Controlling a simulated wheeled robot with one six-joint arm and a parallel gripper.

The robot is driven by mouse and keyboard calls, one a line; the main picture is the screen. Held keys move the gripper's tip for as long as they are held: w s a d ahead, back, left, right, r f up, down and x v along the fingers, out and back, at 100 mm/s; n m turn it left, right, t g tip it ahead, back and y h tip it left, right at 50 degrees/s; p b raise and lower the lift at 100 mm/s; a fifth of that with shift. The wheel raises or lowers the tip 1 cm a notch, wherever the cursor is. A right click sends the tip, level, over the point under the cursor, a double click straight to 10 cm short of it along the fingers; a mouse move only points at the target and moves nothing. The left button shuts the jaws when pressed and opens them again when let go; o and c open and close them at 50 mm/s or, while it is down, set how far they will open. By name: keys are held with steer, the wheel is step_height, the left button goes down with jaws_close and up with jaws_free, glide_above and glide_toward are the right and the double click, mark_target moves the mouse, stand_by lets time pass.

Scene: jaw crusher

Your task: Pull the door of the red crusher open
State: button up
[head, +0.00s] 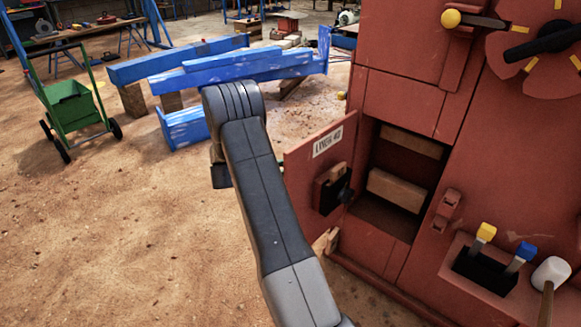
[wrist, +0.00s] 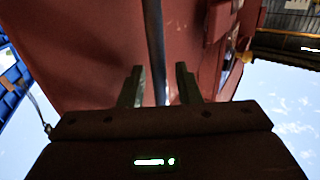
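The red crusher (head: 400,95) stands on the right in the head view. Its door (head: 302,176), labelled with a white plate, stands swung open to the left of a dark opening (head: 385,222). Red surface fills much of that view.
Wooden blocks (head: 396,188) show inside the opening. A control box (head: 487,276) with yellow and blue levers and a white-headed mallet (head: 550,272) are at lower right. Blue beams (head: 240,72) lie behind my arm. A green cart (head: 72,108) stands left. The sandy floor at left is clear.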

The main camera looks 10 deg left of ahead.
steer(key=v, duration=1.3)
steer(key=shift+a+p, duration=0.3)
steer(key=shift+a, duration=0.05)
steer(key=shift+s, duration=0.1)
steer(key=x, duration=1.3)
steer(key=shift+d+b, duration=0.3)
steer(key=shift+d, duration=0.15)
